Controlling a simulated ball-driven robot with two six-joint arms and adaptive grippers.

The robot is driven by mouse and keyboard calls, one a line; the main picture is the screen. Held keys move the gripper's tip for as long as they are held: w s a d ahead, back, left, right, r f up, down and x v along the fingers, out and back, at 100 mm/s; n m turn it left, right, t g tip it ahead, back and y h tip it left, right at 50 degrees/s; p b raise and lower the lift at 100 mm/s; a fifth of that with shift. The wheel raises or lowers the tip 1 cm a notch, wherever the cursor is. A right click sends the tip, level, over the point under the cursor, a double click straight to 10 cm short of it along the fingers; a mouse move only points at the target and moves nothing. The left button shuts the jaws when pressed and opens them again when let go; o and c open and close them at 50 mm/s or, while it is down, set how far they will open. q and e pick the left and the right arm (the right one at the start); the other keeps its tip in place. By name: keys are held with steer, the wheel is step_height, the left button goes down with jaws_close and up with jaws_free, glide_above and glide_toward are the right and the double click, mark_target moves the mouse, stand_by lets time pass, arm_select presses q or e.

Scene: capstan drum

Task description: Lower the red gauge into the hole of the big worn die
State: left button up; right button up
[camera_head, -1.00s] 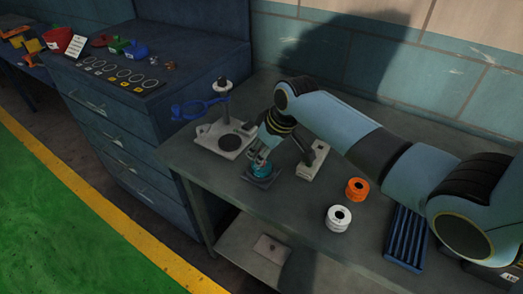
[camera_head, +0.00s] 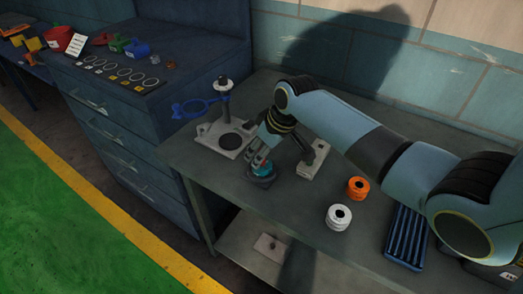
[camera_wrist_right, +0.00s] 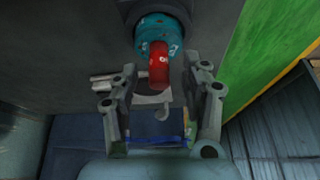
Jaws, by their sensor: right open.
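The big worn die is a teal ring with pale worn marks, seen in the wrist view (camera_wrist_right: 150,34) and on the bench in the head view (camera_head: 263,171). The red gauge (camera_wrist_right: 158,66) shows in the wrist view as a short red cylinder with pale specks, sticking out of the die's opening toward the camera. How deep it sits is hidden. My right gripper (camera_wrist_right: 161,72) is open, with one finger on each side of the gauge and gaps visible. In the head view my right gripper (camera_head: 257,160) is just above the die. My left gripper is not in view.
A white ring (camera_head: 339,216) and an orange ring (camera_head: 358,188) stand on the bench to the right, near a blue slotted rack (camera_head: 406,238). A grey stand with a post (camera_head: 224,136) is behind left. A pale block (camera_head: 313,163) stands close right of my gripper.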

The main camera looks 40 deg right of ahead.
steer(key=v, duration=1.2)
stand_by(0.5)
